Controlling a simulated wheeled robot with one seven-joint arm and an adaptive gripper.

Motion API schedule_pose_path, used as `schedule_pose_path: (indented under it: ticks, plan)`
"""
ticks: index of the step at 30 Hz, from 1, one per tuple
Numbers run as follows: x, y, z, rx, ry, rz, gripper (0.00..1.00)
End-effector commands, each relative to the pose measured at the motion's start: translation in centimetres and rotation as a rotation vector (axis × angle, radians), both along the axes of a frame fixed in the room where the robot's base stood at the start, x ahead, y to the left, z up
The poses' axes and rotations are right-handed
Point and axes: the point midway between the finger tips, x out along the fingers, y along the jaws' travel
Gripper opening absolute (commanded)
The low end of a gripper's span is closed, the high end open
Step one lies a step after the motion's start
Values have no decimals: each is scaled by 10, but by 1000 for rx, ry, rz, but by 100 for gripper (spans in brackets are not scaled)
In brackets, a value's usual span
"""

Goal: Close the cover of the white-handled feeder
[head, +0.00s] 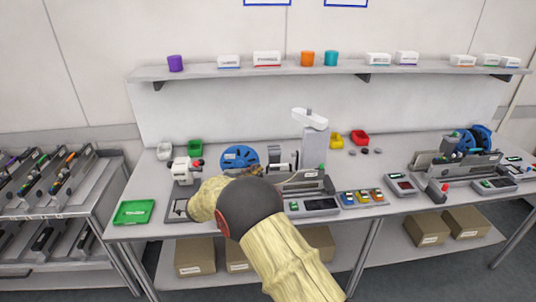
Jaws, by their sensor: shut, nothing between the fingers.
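A feeder (303,184) lies on the bench just right of my arm, with a blue reel (240,156) behind my arm at its left. A pale upright part (314,146) with a white top piece (309,118) rises behind the feeder body; I cannot tell whether it is the raised cover with its white handle. A second feeder (456,168) with blue reels stands at the right, with a red part at its near end. My arm crosses the front of the bench and bends back over it. My gripper is hidden behind the arm.
Coloured bins and a control box (314,207) share the bench. A shelf (220,74) runs above. Feeder racks (65,210) stand far left.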

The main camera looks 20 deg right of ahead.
Motion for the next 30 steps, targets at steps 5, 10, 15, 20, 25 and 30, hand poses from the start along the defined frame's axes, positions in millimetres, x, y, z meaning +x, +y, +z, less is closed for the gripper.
schedule_pose_path:
  ticks: [5,10,15,20,25,30]
  plan:
    - [-1,-4,2,14,-69,-5,0]
    - [7,-22,1,16,-69,-8,0]
    - [22,-51,0,17,-69,-9,0]
    - [38,-78,1,17,-68,-8,0]
    - [41,-105,1,16,-67,-8,0]
    - [36,-122,1,16,-67,-7,0]
